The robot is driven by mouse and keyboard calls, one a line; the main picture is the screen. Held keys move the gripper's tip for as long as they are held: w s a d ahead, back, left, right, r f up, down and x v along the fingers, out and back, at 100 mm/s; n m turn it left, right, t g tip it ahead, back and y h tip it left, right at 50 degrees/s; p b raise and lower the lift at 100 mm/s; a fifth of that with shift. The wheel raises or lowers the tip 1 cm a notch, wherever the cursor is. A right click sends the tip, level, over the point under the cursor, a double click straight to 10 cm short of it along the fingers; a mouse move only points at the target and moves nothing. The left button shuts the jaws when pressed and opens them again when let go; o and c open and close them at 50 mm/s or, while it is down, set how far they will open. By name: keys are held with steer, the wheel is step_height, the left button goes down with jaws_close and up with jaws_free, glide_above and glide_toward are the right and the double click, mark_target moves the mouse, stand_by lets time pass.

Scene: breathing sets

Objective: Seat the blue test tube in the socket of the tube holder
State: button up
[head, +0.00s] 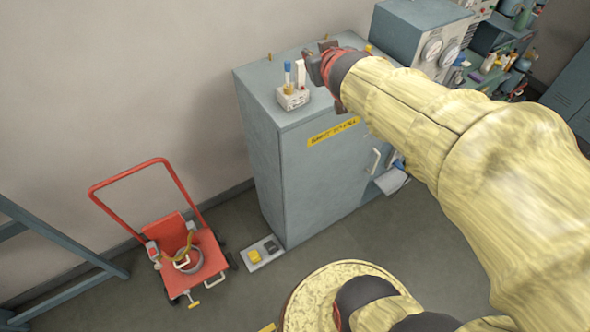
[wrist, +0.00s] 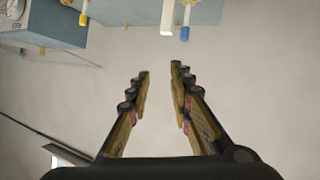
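The tube holder (head: 293,98) is a small white block with labels, on top of the grey cabinet near its front left corner. A blue-topped tube (head: 287,74) stands upright at its left, above an amber part; I cannot tell how deep it sits. A white post (head: 301,72) rises beside it. In the wrist view the blue tip (wrist: 185,33) and white post (wrist: 167,18) hang from the top edge.
The grey cabinet (head: 260,130) has a yellow label on its front. A blue-grey machine with dials (head: 415,35) stands at the right, beyond my arm. A red cart (head: 190,255) is on the floor at left. Bare wall lies behind the cabinet.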

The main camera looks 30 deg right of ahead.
steer(key=s+a+f+n+g+y, duration=0.1)
steer(key=s+a+f+g+y, duration=0.1)
steer(key=s+a, duration=0.7)
steer(key=s+a+f+n+g+y, duration=0.1)
steer(key=s+a+f+g, duration=0.3)
steer(key=s, duration=0.9)
steer(key=a+f+y, duration=0.1)
steer(key=a+f, duration=0.2)
steer(key=a, duration=0.2)
steer(key=shift+a+g+y, duration=0.3)
steer(key=shift+a, duration=0.1)
step_height(320, 180, down, 22)
steer(key=b, duration=2.2)
steer(key=shift+w, duration=0.1)
